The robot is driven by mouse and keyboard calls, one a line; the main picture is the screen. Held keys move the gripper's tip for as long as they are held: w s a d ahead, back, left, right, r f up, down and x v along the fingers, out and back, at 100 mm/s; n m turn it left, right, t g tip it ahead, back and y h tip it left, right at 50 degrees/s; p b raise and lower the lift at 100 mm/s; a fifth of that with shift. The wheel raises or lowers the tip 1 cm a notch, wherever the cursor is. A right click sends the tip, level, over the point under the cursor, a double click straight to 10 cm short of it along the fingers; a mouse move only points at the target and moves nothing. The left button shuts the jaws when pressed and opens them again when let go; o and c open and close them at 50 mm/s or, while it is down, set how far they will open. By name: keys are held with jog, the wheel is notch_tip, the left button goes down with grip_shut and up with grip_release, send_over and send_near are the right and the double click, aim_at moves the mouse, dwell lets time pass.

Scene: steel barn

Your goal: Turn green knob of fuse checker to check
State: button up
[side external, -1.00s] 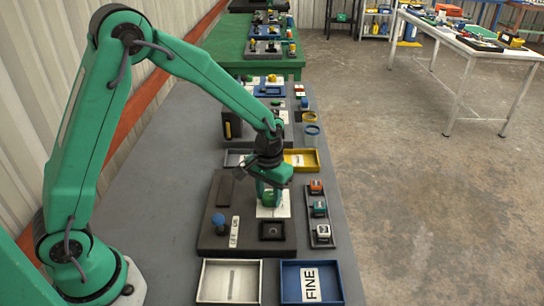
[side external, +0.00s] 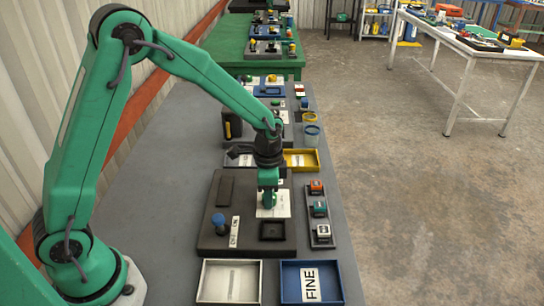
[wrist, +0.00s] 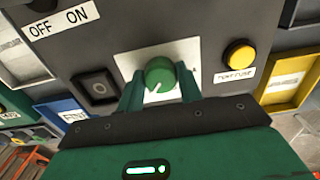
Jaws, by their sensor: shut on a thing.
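The fuse checker is a dark grey block (side external: 210,241) on the bench. In the wrist view its green knob (wrist: 160,72) stands on a white plate (wrist: 190,50), with a pale mark on the knob toward the lower left. My gripper (wrist: 160,84) has a green finger on each side of the knob and is shut on it. In the side view my gripper (side external: 268,203) points down at the white plate and hides the knob. Any words on the plate are too small or covered to read.
The checker also has a blue knob (side external: 218,222) by an OFF/ON label, a black square socket (side external: 273,231) and a yellow button (wrist: 239,53). A fuse rack (side external: 322,243) stands to the right. White (side external: 203,283), blue FINE (side external: 345,290) and yellow (side external: 316,161) trays surround it.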

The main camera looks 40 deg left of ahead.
jog(key=m, duration=0.6)
jog(key=shift+m, duration=0.4)
jog(key=o, duration=1)
jog(key=shift+w+r, duration=0.1)
jog(key=shift+r, duration=0.1)
jog(key=shift+r, duration=3.75)
